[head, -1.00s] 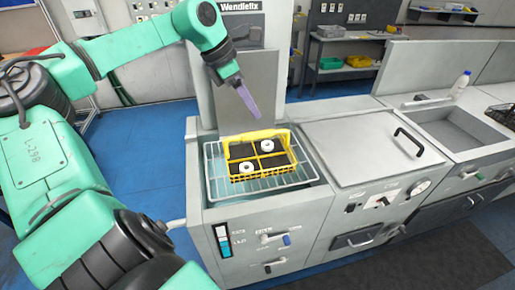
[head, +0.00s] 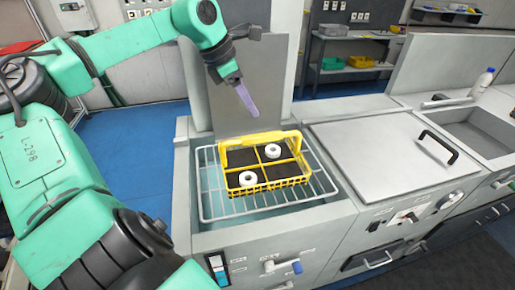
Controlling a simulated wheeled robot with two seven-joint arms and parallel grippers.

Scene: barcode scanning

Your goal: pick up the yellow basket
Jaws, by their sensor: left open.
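The yellow basket (head: 262,187) sits on a wire rack (head: 215,212) inside the open bay of the grey machine at the centre of the head view. It has a raised handle along its far side and compartments, with two white ring-shaped pieces (head: 272,151) in it. My left gripper (head: 246,100) hangs above and behind the basket, its purple fingers pointing down, apart from the handle. It is open and empty; from this angle the fingers overlap. My right gripper is not in view.
A closed lid with a black handle (head: 438,146) lies right of the bay. A sink with a white bottle (head: 482,82) is further right. An upright grey panel (head: 240,95) stands behind the bay. Shelves with bins (head: 360,62) are at the back.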

